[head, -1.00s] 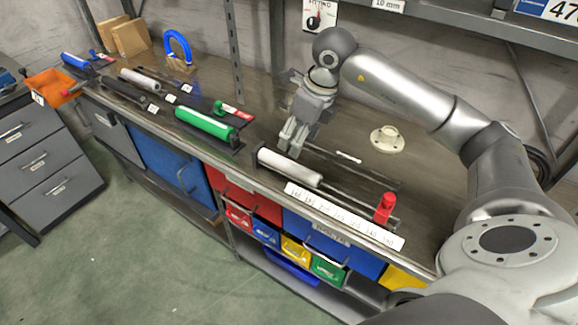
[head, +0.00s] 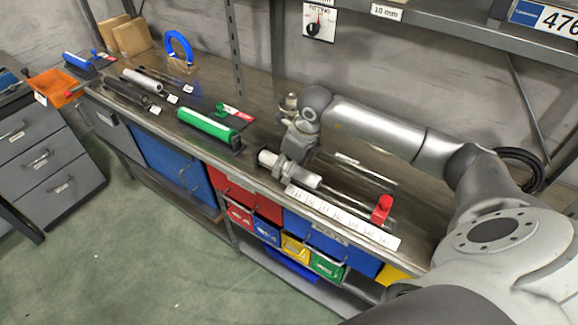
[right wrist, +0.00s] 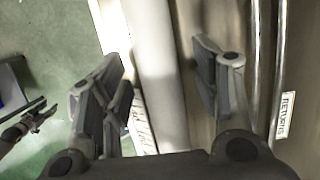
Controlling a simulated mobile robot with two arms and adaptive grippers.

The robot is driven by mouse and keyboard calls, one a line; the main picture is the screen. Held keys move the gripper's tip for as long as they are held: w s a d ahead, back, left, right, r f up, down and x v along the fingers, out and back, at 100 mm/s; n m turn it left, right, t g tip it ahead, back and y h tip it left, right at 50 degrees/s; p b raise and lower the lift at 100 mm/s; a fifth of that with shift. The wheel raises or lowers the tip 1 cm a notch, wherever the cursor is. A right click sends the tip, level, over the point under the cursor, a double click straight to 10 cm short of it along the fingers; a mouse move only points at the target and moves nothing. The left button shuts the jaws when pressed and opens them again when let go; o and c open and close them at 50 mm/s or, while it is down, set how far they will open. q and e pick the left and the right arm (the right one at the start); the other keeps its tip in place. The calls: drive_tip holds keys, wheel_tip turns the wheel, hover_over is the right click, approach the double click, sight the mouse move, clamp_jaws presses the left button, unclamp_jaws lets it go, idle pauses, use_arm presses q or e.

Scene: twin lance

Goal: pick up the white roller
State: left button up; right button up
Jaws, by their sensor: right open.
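The near white roller (head: 306,179) lies on a long rail stand along the bench's front edge, its middle partly hidden behind my right gripper (head: 284,166). In the right wrist view the white roller (right wrist: 155,50) runs between the two fingers of my right gripper (right wrist: 159,62). The fingers are open, one on each side, with gaps visible. A second pale roller (head: 142,81) lies farther back to the left. A small dark gripper-like shape (right wrist: 35,118) at the left of the wrist view may be my left gripper; its jaws are too small to judge.
A green roller (head: 207,125) lies left of the near roller. A red upright piece (head: 381,209) stands at the rail's right end. A white number strip (head: 340,217) runs along the front edge. The shelf (head: 440,35) hangs above; coloured bins sit below.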

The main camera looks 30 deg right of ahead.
drive_tip(key=c, duration=1.1)
drive_tip(key=shift+r, duration=0.1)
clamp_jaws()
drive_tip(key=shift+r, duration=0.1)
